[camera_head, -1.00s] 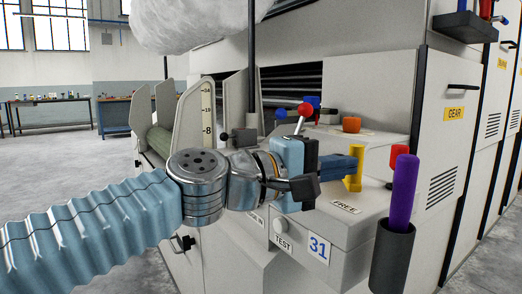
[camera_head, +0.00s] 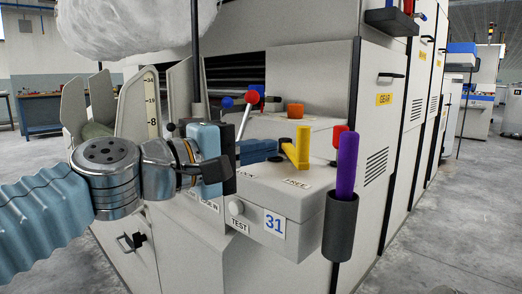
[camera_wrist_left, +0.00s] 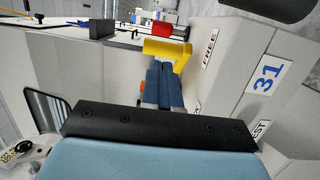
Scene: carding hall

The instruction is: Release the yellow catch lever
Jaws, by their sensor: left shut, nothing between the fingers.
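The yellow catch lever (camera_head: 303,147) stands on the grey machine ledge beside the FREE label (camera_head: 296,183). It shows an upright part and a slanted part that meet low down. In the left wrist view the yellow lever (camera_wrist_left: 170,47) lies just beyond the fingertips. My left gripper (camera_head: 274,147) is shut and empty, its blue fingers pointing at the lever from the left. In the left wrist view the fingertips (camera_wrist_left: 166,64) are together right by the lever; I cannot tell whether they touch it. My right gripper is not in view.
A purple handle (camera_head: 347,162) stands in a dark cup (camera_head: 340,225) to the right, near a red knob (camera_head: 340,132). An orange knob (camera_head: 295,110) and a red-balled lever (camera_head: 252,98) are behind.

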